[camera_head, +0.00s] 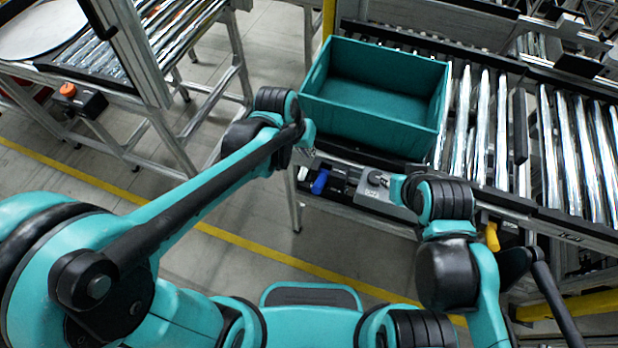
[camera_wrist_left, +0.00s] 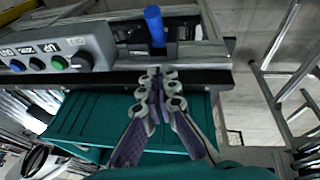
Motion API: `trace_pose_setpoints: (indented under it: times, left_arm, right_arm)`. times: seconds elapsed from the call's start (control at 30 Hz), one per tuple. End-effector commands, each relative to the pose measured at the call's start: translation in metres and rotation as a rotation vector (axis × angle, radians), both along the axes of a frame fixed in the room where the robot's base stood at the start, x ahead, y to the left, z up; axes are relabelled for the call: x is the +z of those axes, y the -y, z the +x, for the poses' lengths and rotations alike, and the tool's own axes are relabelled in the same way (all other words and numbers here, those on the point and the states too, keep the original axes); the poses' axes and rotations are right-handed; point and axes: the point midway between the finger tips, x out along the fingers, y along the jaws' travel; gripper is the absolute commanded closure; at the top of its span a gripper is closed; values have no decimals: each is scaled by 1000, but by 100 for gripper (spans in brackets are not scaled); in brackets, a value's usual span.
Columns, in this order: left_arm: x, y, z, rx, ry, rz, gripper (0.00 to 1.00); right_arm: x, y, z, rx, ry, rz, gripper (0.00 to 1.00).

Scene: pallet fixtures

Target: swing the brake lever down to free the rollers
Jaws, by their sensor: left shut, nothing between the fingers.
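A lever with a blue grip (camera_head: 319,182) sits on the conveyor's front side, below the teal crate's left part. I take it for the brake lever. In the left wrist view, the blue grip (camera_wrist_left: 154,25) stands upright beyond my fingertips. My left gripper (camera_wrist_left: 157,88) is shut and empty, with a gap between it and the grip. In the head view my left gripper (camera_head: 306,138) is just above and left of the lever, partly hidden by its own wrist. My right gripper (camera_head: 396,187) is near the grey control box; its fingers are mostly hidden by my right wrist.
A teal crate (camera_head: 380,125) rests on the rollers (camera_head: 485,120). The grey control box (camera_wrist_left: 82,48) with several buttons is beside the blue grip. A yellow handle (camera_head: 492,237) hangs further right. Another roller stand (camera_head: 125,55) is at left, with open floor between.

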Motion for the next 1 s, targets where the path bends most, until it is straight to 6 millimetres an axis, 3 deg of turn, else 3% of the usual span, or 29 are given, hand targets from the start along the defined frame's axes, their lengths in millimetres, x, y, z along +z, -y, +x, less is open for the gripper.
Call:
trace_pose_setpoints:
  times: [0.47,1.0]
  left_arm:
    - [-8,2,2,-2,-2,0,100]
    - [-106,24,21,-3,-1,-1,100]
  right_arm:
    - [-3,0,0,0,0,0,73]
    - [-42,0,0,0,0,0,73]
